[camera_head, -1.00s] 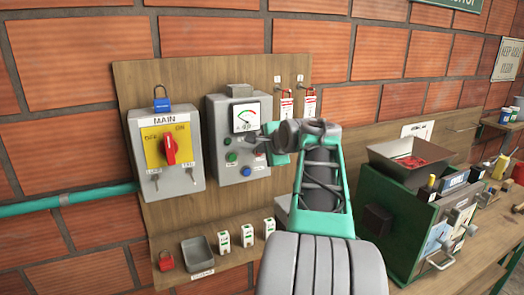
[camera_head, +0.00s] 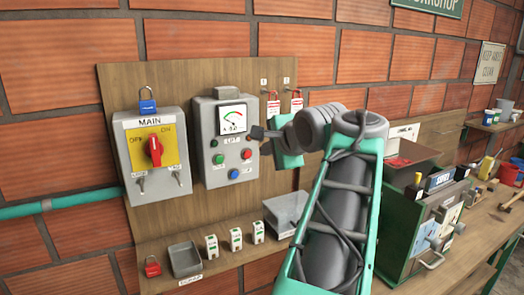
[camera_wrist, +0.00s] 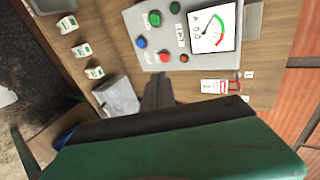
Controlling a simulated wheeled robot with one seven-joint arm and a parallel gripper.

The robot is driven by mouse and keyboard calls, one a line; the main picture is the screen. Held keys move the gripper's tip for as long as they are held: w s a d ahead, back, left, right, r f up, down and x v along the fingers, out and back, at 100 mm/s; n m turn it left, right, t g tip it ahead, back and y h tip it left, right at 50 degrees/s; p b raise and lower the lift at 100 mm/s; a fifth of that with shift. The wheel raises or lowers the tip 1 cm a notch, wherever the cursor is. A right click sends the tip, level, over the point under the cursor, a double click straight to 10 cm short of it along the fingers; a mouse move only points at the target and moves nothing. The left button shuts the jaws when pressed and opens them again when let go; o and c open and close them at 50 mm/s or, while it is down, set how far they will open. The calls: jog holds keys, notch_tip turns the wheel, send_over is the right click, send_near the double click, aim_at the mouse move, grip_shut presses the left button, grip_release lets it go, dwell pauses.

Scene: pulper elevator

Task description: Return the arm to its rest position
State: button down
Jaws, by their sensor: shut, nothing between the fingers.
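My arm reaches up from the lower right in the head view. My gripper (camera_head: 259,134) is a dark narrow tip, shut and empty, just right of the grey lift control box (camera_head: 225,140). It seems apart from the box, though the exact gap is hard to tell. In the wrist view my gripper (camera_wrist: 158,88) points at the board below the control box (camera_wrist: 160,56), which has a dial and several coloured buttons.
A MAIN switch box (camera_head: 153,155) with a red knob and blue padlock hangs left. Red-and-white tags (camera_head: 273,108) hang near my wrist. A shelf (camera_head: 200,268) holds a grey tray (camera_head: 185,259) and small boxes. A green machine (camera_head: 410,225) stands right.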

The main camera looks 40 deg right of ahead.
dwell(0.4)
jog(key=w+a+f+n+g+y, duration=0.1)
jog(key=a+f+n+g+y, duration=0.1)
jog(key=a+f+n, duration=0.55)
jog(key=w+a+f+n+g+y, duration=0.15)
jog(key=a+f+n, duration=0.25)
jog(key=a+f, duration=0.65)
jog(key=s+a+f+n+g, duration=0.4)
jog(key=s+a+f+n, duration=0.6)
jog(key=a+f, duration=0.2)
jog(key=shift+s+a+f+n+y, duration=0.2)
jog(key=shift+s+a+n+y, duration=0.15)
jog(key=shift+a, duration=0.05)
